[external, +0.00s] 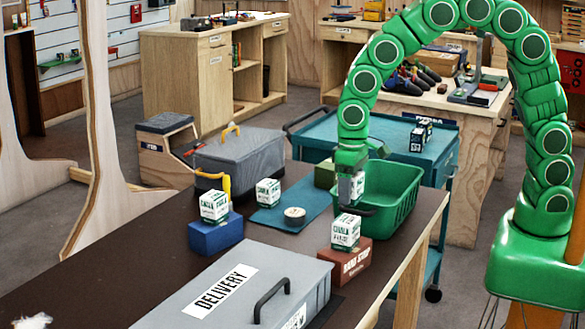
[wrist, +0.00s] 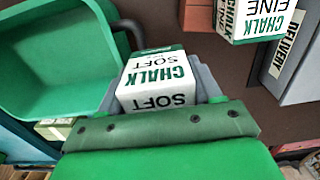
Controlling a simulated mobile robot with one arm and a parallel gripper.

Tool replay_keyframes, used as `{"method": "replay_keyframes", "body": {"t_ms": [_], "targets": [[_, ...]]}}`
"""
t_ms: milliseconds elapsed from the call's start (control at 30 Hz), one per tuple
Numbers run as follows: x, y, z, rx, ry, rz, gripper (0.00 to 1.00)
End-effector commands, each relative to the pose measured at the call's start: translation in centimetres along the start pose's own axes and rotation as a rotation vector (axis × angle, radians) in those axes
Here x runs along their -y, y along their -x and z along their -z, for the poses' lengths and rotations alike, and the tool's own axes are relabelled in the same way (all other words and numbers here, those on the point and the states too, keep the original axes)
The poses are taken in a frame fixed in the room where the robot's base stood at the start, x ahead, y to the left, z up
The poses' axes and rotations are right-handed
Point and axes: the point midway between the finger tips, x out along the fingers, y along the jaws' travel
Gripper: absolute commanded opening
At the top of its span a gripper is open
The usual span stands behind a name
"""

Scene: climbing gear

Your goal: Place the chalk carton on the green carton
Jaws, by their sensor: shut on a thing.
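My gripper (external: 352,194) is shut on a white and green chalk carton (wrist: 152,88) marked "CHALK SOFT". In the wrist view the carton sits between the two grey fingers. In the external view the held carton (external: 358,186) is partly hidden by the gripper, in front of the left end of the green bin. The green carton (external: 325,174) stands behind and left of the gripper, partly hidden, with nothing seen on its top. A small part of what looks like the green carton (wrist: 55,130) shows at lower left in the wrist view.
Other chalk cartons stand on a blue box (external: 214,238), on a teal mat (external: 262,218) and on a red-brown box (external: 343,266). A tape roll (external: 294,215) lies on the mat. The green bin (external: 395,190) and grey delivery case (external: 205,310) flank the gripper area.

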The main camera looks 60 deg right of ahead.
Motion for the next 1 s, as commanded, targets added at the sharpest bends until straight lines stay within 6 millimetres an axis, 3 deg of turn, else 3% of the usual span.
{"method": "replay_keyframes", "body": {"t_ms": [500, 1000], "targets": [[-11.6, 2.7, 5.0, 0.000, -0.004, 0.003, 0.30], [-24.6, 5.6, 6.8, 0.000, -0.005, 0.002, 0.30]]}}
